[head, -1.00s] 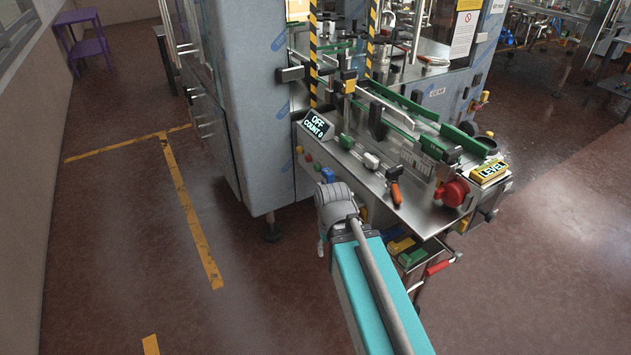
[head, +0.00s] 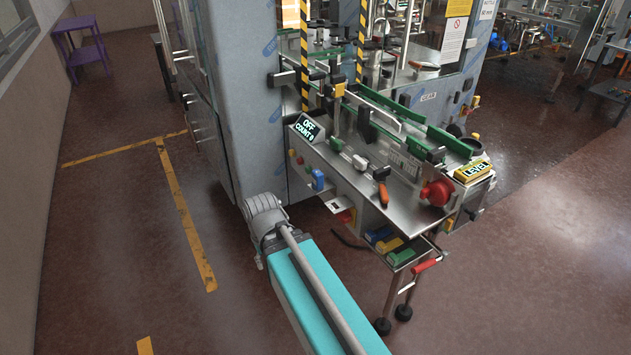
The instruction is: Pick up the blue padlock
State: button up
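A small blue piece (head: 317,179) sits on the front face of the machine, below its left edge, and is too small to tell for certain as a padlock. Another blue item (head: 379,234) lies on the low shelf under the worktop, beside a yellow item (head: 389,245) and a green item (head: 400,257); I cannot tell whether it is a padlock. My arm reaches up from the bottom, teal with a grey joint at its far end, left of the machine front. My gripper is not visible.
The steel worktop (head: 400,196) carries an orange-handled tool (head: 382,190), a red knob (head: 437,192), a yellow LEVEL box (head: 472,171) and an OFF COUNT 0 display (head: 308,128). A red-handled bar (head: 425,266) juts from the low shelf.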

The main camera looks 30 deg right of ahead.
aim_at(317, 177)
jog(key=k, duration=0.95)
jog(key=z, duration=0.5)
jog(key=i, duration=1)
